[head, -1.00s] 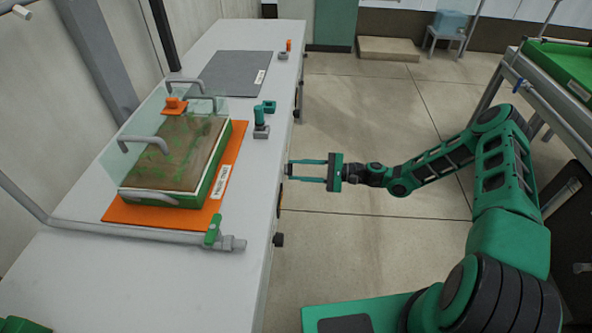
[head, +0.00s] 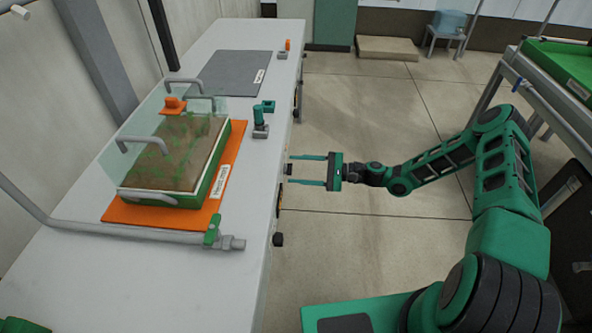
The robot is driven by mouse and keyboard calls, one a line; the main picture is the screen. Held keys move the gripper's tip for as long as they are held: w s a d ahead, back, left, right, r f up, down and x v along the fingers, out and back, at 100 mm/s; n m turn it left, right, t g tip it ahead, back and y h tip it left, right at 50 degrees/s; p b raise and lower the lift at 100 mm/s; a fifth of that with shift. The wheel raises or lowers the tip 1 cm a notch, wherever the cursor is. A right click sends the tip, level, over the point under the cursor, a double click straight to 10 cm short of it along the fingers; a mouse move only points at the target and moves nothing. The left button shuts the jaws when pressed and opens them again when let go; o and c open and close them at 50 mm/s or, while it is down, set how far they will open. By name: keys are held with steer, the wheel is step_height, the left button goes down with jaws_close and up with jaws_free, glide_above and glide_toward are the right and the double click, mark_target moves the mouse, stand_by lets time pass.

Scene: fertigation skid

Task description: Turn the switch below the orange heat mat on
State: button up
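The orange heat mat (head: 231,172) lies on the white bench under a clear-lidded tray of soil and seedlings (head: 167,154). The bench's front face below the mat is seen almost edge-on. A small dark knob-like part (head: 289,169) sticks out there, and a yellow-edged part (head: 280,196) shows just nearer. I cannot tell the switch's setting. My gripper (head: 291,170) points left at the bench front, its two fingers open and apart. The dark part lies between the fingertips in this view; I cannot tell whether they touch it.
Another dark knob (head: 278,240) sticks out of the bench front nearer to me. A grey pipe with a green-handled valve (head: 212,231) runs along the bench top. A grey mat (head: 231,74) lies farther back.

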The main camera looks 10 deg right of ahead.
steer(key=s+d, duration=0.2)
steer(key=d, duration=0.8)
steer(key=shift+d, duration=0.35)
steer(key=s+d+r+n+g+h, duration=0.55)
steer(key=s+d+r+h, duration=0.95)
steer(key=s, duration=0.3)
steer(key=s+d+r+t+h, duration=0.1)
steer(key=s+d+r, duration=0.2)
steer(key=s+r, duration=0.3)
steer(key=s+d+r+t+h, duration=0.1)
steer(key=s+d+r, duration=0.2)
steer(key=s+r, duration=0.4)
steer(key=s, duration=0.6)
steer(key=shift+d, duration=0.2)
